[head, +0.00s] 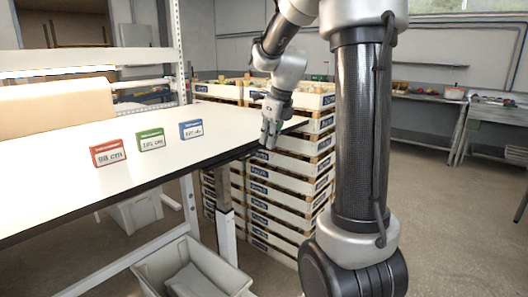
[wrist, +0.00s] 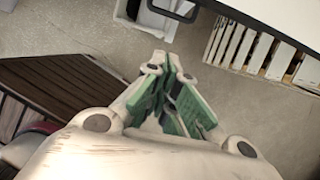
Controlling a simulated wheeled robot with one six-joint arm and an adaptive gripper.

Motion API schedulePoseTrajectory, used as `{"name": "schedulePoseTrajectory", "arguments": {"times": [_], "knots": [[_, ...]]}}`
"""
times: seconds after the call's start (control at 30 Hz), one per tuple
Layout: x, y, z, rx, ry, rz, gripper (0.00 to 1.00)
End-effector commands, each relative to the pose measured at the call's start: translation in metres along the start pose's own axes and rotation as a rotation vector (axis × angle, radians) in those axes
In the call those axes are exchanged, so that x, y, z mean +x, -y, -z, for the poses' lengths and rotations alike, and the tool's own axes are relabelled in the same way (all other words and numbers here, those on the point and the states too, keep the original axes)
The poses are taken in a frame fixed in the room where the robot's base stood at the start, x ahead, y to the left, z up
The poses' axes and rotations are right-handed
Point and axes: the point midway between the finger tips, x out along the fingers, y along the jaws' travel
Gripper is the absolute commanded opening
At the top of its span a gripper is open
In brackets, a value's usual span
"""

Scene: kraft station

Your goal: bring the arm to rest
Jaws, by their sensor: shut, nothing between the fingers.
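My gripper (head: 269,135) hangs pointing down just off the right end of the white table (head: 60,195) in the head view. In the wrist view my gripper (wrist: 170,62) has its green-padded fingers drawn together at the tips, with nothing between them. Below it in the wrist view are the floor and a light bin. The table's white edge (wrist: 290,22) shows at the top right there, apart from the fingers.
Stacked crates (head: 285,190) rise behind my gripper. A grey bin (head: 190,270) is below the table. Open floor (head: 450,220) lies to the right, with benches against the wall.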

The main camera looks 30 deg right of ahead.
Motion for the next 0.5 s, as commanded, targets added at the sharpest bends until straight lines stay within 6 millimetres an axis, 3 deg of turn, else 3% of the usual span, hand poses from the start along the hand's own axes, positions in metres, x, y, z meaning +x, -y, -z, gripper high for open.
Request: {"name": "schedulePoseTrajectory", "arguments": {"times": [0.2,0.5], "knots": [[-0.033,0.000,0.000,0.000,0.001,0.001,0.00],[-0.040,0.000,0.000,-0.010,-0.001,0.000,0.00]]}}
